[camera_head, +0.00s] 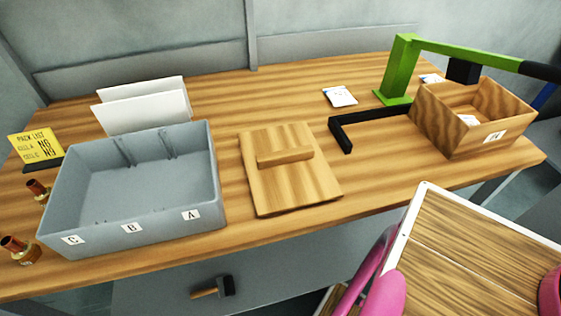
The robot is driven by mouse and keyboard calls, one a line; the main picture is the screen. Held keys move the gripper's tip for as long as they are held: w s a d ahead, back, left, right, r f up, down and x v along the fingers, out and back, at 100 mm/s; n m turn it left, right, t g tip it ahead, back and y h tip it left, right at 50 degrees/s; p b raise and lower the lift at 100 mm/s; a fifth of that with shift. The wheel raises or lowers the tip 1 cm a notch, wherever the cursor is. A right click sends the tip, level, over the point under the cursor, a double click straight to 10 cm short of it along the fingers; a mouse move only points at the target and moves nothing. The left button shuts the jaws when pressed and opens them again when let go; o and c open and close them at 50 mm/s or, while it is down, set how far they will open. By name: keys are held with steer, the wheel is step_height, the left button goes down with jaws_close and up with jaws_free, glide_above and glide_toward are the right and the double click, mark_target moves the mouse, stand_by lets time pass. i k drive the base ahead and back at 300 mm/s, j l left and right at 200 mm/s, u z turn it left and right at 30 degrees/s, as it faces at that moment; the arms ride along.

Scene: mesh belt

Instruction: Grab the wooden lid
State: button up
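The wooden lid (289,178) is a flat square board with a raised bar handle (285,156) across its upper middle. It lies flat on the wooden table (240,92), right of the grey bin, with the handle up. Nothing covers or touches it from above. My gripper is not in view, so I cannot tell its distance from the lid.
The grey bin (218,195), labelled C, B, A, stands left of the lid. White panels (145,106) stand behind it. A black angled bar (342,136), a wooden box (460,138) and a green post (400,68) with an overhead arm are to the right.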

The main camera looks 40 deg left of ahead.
mark_target(286, 169)
steer(key=j+u, duration=0.1)
steer(key=u, duration=0.75)
steer(key=j+u, duration=0.2)
steer(key=u, duration=0.25)
steer(key=j+u, duration=0.1)
steer(key=u, duration=0.3)
steer(key=k+l, duration=0.2)
steer(key=l, duration=0.2)
steer(key=k+l, duration=0.15)
steer(key=l, duration=0.2)
steer(key=k+l, duration=0.2)
steer(key=l, duration=0.2)
steer(key=u, duration=0.05)
